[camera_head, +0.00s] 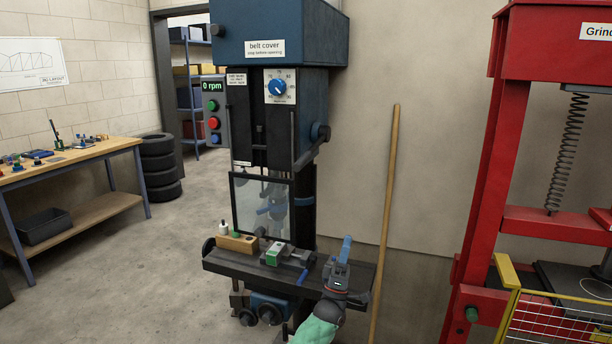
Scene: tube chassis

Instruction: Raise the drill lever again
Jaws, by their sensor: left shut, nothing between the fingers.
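The drill press (280,45) stands in the middle, with a dark blue belt cover on top. Its dark lever (308,156) comes off a round hub (320,131) on the right side of the head and slants down to the left. My left gripper (346,243) is over the right end of the drill table (225,262), below and to the right of the lever and apart from it. Its fingers are shut, point up and look empty. The green-sleeved arm comes in from the bottom. My right gripper is not in view.
A clear guard (262,208) hangs in front of the spindle. A vise (276,254) and a wooden block (238,243) sit on the drill table. A wooden pole (388,210) leans on the wall at right. A red press (488,170) stands farther right. The display reads 0 rpm.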

